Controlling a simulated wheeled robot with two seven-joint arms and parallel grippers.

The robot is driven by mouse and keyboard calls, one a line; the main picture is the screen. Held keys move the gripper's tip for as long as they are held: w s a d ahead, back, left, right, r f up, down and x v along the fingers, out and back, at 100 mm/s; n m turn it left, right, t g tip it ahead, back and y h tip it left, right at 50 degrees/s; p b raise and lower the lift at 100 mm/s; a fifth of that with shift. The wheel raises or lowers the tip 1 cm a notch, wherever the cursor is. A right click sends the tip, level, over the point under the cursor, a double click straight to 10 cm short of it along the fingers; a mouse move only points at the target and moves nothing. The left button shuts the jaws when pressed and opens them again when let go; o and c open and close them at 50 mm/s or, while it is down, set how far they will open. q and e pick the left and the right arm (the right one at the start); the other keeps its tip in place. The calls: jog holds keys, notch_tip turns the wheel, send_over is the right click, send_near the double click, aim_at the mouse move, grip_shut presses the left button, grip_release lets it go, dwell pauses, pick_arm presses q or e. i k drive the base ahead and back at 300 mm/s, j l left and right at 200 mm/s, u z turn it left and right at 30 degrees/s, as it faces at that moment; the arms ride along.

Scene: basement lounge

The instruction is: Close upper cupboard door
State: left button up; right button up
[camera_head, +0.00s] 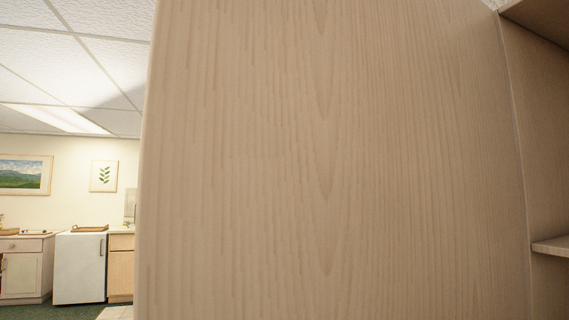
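A large light wood panel (330,160), which looks like the open upper cupboard door, fills most of the head view very close to me. Its free edge (150,160) is on the left. Its right side meets the cupboard (535,120), whose inside shows at the right edge with a shelf (552,246). The door stands open, swung out from the cupboard. No handle shows on the side I see. Neither of my grippers is in view.
To the left of the door the room is open. Far back are a white mini fridge (80,268), a white cabinet (24,270), a wooden cabinet (120,265) and two framed pictures (25,174) on the wall. The door hides everything behind it.

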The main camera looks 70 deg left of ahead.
aim_at(300, 159)
jog(key=k+j+u, duration=0.1)
jog(key=u, duration=1.85)
jog(key=j, duration=0.35)
jog(key=j+z, duration=0.25)
jog(key=z, duration=0.15)
jog(key=j+z, duration=0.3)
jog(key=z, duration=0.15)
jog(key=j+z, duration=0.55)
jog(key=z, duration=0.3)
